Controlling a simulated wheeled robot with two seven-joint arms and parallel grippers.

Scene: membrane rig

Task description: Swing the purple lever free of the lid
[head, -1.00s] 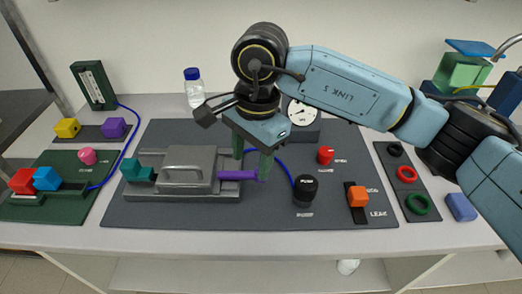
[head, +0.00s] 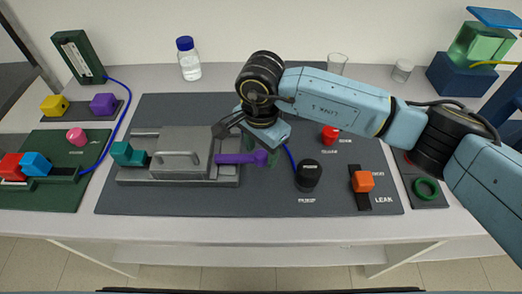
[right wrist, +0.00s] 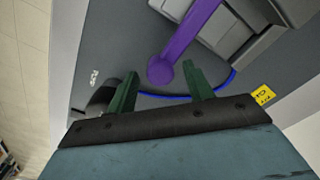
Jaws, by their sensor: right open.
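The purple lever (head: 238,159) sticks out to the right from the grey lidded block, its round end clear of the block. The grey lid (head: 180,140) has a handle on its front. A teal piece (head: 128,154) sits at the block's left end. My right gripper (head: 262,152) is open at the lever's round end, its green fingers partly hidden behind it. In the right wrist view the lever's round end (right wrist: 161,70) lies between the two fingertips (right wrist: 159,78), with a gap on each side. My left gripper is not in view.
A black knob (head: 308,176) stands right of the lever, with a red knob (head: 330,135) and an orange slider block (head: 362,182) beyond. A blue tube (head: 290,158) runs behind the lever end. The dark mat (head: 240,204) is clear in front of the block.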

